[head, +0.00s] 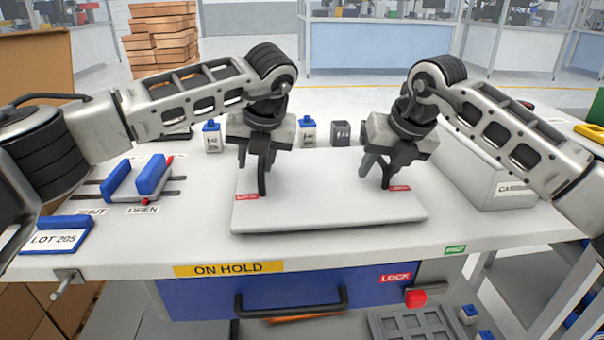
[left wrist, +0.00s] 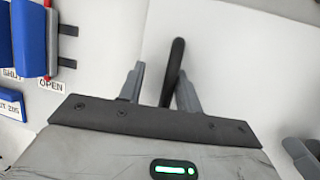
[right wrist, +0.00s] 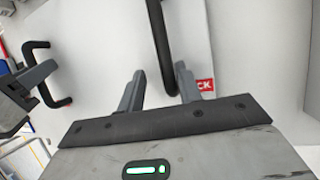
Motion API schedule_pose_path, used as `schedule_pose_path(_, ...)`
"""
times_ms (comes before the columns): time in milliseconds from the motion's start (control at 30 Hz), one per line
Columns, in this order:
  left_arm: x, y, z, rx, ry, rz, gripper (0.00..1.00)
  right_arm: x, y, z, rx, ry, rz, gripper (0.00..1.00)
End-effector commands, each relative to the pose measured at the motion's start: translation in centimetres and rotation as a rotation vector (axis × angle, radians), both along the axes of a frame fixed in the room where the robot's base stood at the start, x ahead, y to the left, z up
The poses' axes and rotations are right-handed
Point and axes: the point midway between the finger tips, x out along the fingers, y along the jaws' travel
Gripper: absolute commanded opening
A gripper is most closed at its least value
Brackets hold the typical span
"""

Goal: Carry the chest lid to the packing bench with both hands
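The chest lid (head: 330,212) is a flat pale panel lying on the white worktop, with a red label near each side. It has two black bar handles. My left gripper (head: 257,165) is at the left handle; in the left wrist view this handle (left wrist: 178,50) passes between the parted fingers, with a gap on the left. My right gripper (head: 377,170) is at the right handle; in the right wrist view this handle (right wrist: 156,30) runs between the parted fingers. Both grippers look open around their handles. The fingers partly hide the handles in the head view.
A blue clamp (head: 138,180) marked SHUT and OPEN stands left of the lid, near a LOT 205 block (head: 55,235). Small labelled blocks (head: 309,132) stand behind. A grey box (head: 490,180) is at right. A blue drawer (head: 330,290) is below the front edge.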

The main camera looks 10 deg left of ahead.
Motion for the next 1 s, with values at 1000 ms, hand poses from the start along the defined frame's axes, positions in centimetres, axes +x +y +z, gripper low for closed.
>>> schedule_pose_path(1000,-2.6,-2.1,7.0,-0.001,0.000,-0.001,0.34,-2.1,-1.8,6.0,0.001,-0.005,0.000,0.35)
